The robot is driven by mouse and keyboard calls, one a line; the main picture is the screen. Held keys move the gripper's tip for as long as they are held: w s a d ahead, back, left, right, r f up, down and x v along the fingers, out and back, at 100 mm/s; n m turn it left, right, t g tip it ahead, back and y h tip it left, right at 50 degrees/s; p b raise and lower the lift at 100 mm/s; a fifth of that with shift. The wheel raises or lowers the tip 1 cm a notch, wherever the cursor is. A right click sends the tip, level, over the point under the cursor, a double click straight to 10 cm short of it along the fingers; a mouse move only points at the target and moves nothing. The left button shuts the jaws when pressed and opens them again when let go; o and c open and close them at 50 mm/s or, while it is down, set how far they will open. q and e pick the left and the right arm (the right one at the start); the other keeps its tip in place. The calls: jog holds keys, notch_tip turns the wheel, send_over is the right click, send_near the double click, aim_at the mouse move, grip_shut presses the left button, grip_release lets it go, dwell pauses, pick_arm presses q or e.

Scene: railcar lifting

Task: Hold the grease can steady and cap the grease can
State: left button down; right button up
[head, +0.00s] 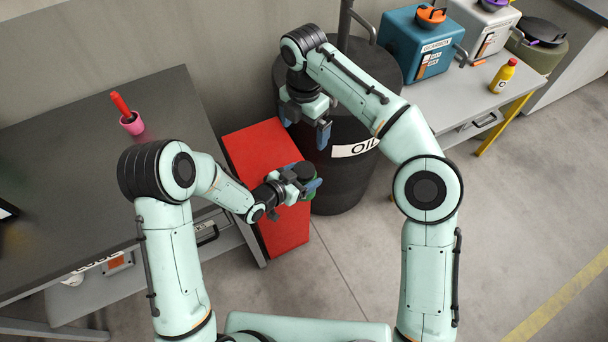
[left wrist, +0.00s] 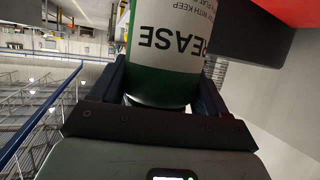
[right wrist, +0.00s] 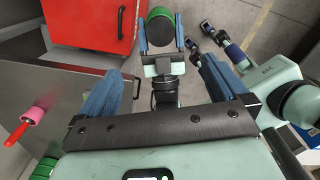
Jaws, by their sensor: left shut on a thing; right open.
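The grease can (head: 309,192) is green with a dark round top, held between the blue fingers of my left gripper (head: 298,187). In the left wrist view the can (left wrist: 165,60) shows its white label with upside-down "EASE" lettering and a green band, with a finger on each side. In the right wrist view the can's dark top (right wrist: 160,28) faces the camera; I cannot tell whether it is a cap or the opening. My right gripper (head: 305,122) is open and empty, above and behind the can. I cannot make out a separate cap.
A red cabinet (head: 268,150) stands below the can, next to the black oil drum (head: 345,185). A dark table (head: 60,150) at left holds a pink cup (head: 132,124) with a red handle. A bench at right carries canisters and a yellow bottle (head: 503,76).

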jog(key=shift+r, duration=0.6)
